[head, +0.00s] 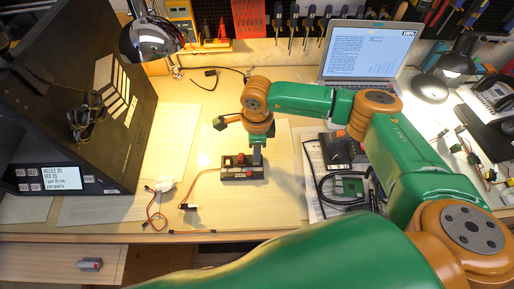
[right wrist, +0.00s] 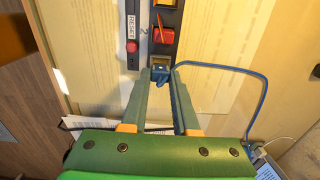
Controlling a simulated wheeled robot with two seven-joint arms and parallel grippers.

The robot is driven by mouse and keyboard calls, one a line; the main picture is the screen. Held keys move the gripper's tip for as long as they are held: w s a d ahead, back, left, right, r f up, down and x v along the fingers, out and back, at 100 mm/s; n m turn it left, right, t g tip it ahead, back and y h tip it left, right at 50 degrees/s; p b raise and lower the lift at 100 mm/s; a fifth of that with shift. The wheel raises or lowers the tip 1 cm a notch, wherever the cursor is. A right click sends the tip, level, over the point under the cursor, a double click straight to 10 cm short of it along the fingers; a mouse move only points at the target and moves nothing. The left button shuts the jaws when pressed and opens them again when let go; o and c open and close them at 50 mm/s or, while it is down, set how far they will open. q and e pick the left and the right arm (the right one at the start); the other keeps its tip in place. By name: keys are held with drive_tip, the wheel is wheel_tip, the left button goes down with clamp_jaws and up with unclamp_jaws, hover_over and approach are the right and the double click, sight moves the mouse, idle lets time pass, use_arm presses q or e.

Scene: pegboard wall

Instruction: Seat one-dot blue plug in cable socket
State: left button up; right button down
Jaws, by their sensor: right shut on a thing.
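In the right wrist view my right gripper (right wrist: 159,79) is shut on the blue plug (right wrist: 158,73), whose blue cable (right wrist: 245,72) loops out to the right. The plug's front is at the lower end of a black switch box (right wrist: 148,15), against the cable socket (right wrist: 160,62). I cannot tell how deep it sits, and its dot mark is not readable. In the head view my right gripper (head: 257,157) points down at the right part of the black box (head: 228,175), and the plug is hidden there. My left gripper is not in view.
The box has a red RESET button (right wrist: 132,46) and a red switch (right wrist: 162,35). Loose wires with a connector (head: 188,206) lie left of it. A green circuit board (head: 349,186) and black cables lie right. A laptop (head: 365,55) stands behind. A black cabinet (head: 75,110) stands left.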

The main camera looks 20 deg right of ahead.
drive_tip(key=shift+f+b, duration=0.8)
drive_tip(key=shift+f, duration=0.15)
drive_tip(key=c, duration=0.6)
unclamp_jaws()
drive_tip(key=shift+r, duration=0.1)
drive_tip(key=shift+r, duration=0.1)
drive_tip(key=shift+r+p, duration=1.9)
drive_tip(key=shift+r, duration=0.55)
